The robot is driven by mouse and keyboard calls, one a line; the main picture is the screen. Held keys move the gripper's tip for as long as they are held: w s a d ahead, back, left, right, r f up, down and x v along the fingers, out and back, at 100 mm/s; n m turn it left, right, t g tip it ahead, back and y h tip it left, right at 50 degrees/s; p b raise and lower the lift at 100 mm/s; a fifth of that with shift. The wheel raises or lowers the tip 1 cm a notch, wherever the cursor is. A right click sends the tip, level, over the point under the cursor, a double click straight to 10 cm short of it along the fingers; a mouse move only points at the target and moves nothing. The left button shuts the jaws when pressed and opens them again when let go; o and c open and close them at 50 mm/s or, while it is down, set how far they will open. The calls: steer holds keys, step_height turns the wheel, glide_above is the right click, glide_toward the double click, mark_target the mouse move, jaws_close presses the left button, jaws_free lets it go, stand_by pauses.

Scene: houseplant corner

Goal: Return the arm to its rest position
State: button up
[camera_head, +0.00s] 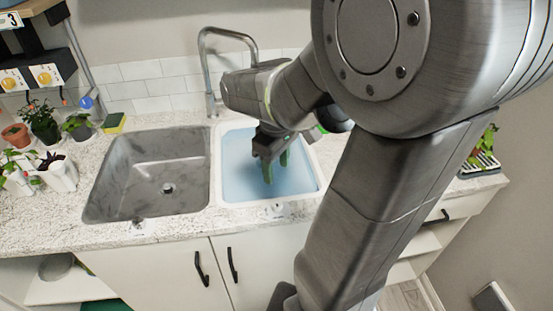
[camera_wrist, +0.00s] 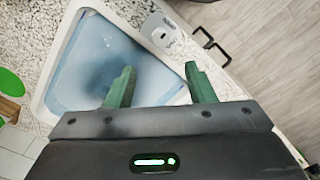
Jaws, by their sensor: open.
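My gripper (camera_head: 276,172) hangs over the right sink basin (camera_head: 238,199), which has a white rim and pale blue inside. Its green fingers point down and stand apart with nothing between them. In the wrist view the two green fingers of my gripper (camera_wrist: 162,88) are spread, with the basin's edge and the counter seen beyond. My arm reaches in from the right of the head view and hides the counter's right part.
A grey empty sink basin (camera_head: 150,185) lies left of the blue one. A tall faucet (camera_head: 208,65) stands behind. Potted plants (camera_head: 42,125) and a yellow-green sponge (camera_head: 114,122) are at left. A plant in a tray (camera_head: 483,160) is at right.

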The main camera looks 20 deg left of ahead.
mark_target(276, 203)
steer(key=shift+r, duration=0.65)
step_height(276, 203, down, 14)
steer(key=shift+r+b, duration=0.1)
steer(key=shift+b, duration=0.2)
steer(key=shift+r, duration=0.1)
stand_by(0.5)
